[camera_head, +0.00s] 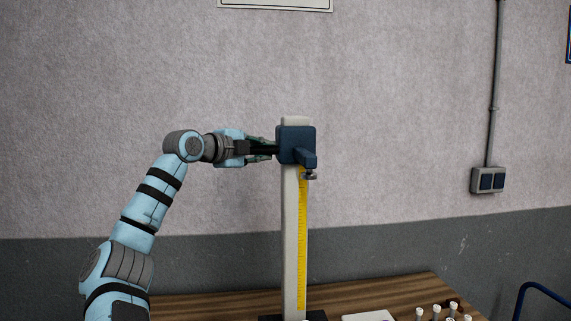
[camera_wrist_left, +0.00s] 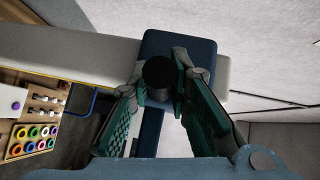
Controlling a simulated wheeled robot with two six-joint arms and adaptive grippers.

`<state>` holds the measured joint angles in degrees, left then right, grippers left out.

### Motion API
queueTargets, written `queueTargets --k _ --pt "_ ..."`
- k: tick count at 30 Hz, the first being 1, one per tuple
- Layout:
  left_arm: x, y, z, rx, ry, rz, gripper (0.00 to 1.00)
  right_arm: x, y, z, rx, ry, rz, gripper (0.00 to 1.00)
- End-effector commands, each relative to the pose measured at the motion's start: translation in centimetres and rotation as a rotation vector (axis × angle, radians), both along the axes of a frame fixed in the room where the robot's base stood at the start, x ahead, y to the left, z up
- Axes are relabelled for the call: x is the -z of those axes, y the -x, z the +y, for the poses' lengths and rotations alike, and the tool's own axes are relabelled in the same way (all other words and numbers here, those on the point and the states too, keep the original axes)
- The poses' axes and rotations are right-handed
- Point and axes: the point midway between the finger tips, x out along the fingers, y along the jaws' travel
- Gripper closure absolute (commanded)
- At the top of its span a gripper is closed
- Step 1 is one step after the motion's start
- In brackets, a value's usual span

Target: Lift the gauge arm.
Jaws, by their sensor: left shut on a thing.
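The gauge arm (camera_head: 296,146) is a dark blue block with a short arm pointing forward. It sits near the top of a pale upright post with a yellow scale (camera_head: 302,240). My left gripper (camera_head: 272,148) comes in from the left at the block's side. In the left wrist view, its green-padded fingers (camera_wrist_left: 165,85) are shut on a round black knob (camera_wrist_left: 159,72) in front of the blue block (camera_wrist_left: 182,46). The post also shows in that view (camera_wrist_left: 70,52). My right gripper is not in view.
A wooden table (camera_head: 210,306) carries the post on a dark base. A white plate (camera_head: 368,316) and several small white-topped pegs (camera_head: 436,309) stand to its right. The left wrist view shows a tray of coloured rings (camera_wrist_left: 32,138). A wall switch box (camera_head: 488,180) is far right.

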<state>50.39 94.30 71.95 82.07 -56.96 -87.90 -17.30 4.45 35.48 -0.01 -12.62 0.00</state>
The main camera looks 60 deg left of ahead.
Motion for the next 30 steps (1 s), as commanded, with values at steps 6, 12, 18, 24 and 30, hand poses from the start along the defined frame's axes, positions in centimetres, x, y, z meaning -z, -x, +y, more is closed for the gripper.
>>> queueTargets --k 6,12,18,24,30 --pt "-0.64 0.5 0.29 -0.009 -0.009 -0.008 1.0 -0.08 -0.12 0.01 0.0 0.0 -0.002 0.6" --pt "-0.75 0.49 0.27 -0.009 -0.009 -0.01 0.81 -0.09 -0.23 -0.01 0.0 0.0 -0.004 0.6" --pt "-0.61 0.32 0.14 -0.006 -0.007 -0.007 0.62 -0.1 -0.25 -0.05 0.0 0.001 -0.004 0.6" --pt "-0.48 0.27 0.12 -0.005 -0.005 -0.005 0.62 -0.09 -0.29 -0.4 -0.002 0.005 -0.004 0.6" --pt "-0.86 0.56 0.4 -0.006 -0.004 0.008 0.62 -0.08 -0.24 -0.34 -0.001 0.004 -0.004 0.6"
